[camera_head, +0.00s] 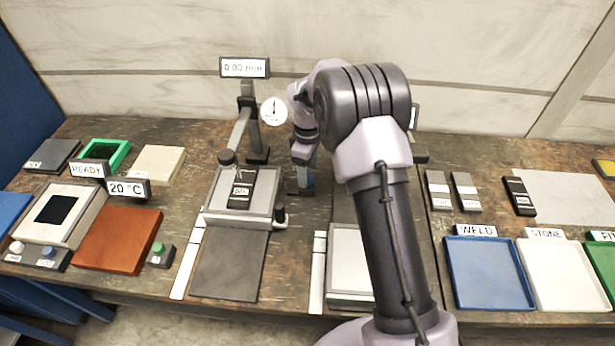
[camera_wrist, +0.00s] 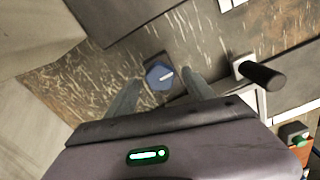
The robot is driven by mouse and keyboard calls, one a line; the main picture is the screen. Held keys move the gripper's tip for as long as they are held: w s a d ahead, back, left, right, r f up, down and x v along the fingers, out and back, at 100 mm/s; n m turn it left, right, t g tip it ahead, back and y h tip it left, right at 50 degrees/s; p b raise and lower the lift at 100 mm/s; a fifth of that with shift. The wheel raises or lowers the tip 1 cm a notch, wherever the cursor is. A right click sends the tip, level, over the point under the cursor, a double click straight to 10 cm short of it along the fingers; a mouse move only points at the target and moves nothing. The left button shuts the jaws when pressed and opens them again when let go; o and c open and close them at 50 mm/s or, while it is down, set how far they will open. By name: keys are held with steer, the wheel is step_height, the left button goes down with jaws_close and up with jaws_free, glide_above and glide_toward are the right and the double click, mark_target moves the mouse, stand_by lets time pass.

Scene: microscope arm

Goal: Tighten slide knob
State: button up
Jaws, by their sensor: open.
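A round blue knob (camera_wrist: 160,76) with a white line across its face shows in the wrist view, on a small dark mount. It appears to be the slide knob. My gripper (camera_wrist: 163,80) is open, with one grey finger on each side of the knob in the picture. The fingers look apart from it, and how deep they reach around it is unclear. In the head view my gripper's end is largely hidden by my arm, and a bluish part (camera_head: 308,178) below my wrist may be the knob.
Left of my arm stand a dial gauge (camera_head: 274,111) and a display reading 0.00 mm (camera_head: 245,68). A dark block (camera_head: 240,190) lies on the grey stage below. A black cylindrical handle (camera_wrist: 262,75) stands right of the knob in the wrist view. Coloured trays (camera_head: 488,308) lie right.

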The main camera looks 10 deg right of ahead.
steer(key=shift+f, duration=0.55)
jaws_close()
